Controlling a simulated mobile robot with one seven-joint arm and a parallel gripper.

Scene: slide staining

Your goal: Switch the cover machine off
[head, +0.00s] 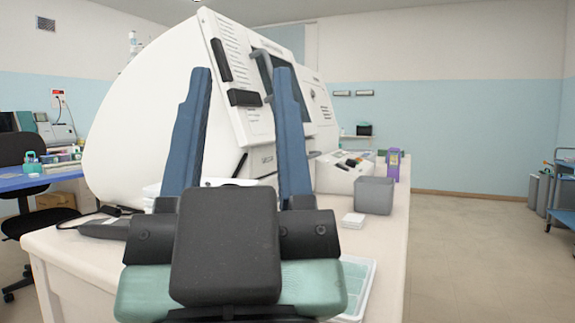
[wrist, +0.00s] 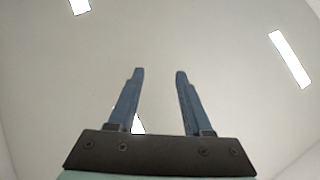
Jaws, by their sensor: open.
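A large white machine (head: 150,110) with a rounded side, black handles and a dark screen stands on the bench in the head view. I take it to be the cover machine, but no label is readable, and I cannot make out its switch. My gripper (head: 237,85) is open and empty, with its two blue fingers pointing up in front of the machine, hiding part of its front. In the wrist view my gripper (wrist: 153,72) points at the ceiling, and the machine is not in that view.
The pale bench (head: 385,245) carries a grey box (head: 374,195), a small white block (head: 353,220), a smaller white device (head: 342,172) and a purple container (head: 393,164). A dark chair (head: 22,190) stands at left. The floor at right is clear up to a blue cart (head: 562,200).

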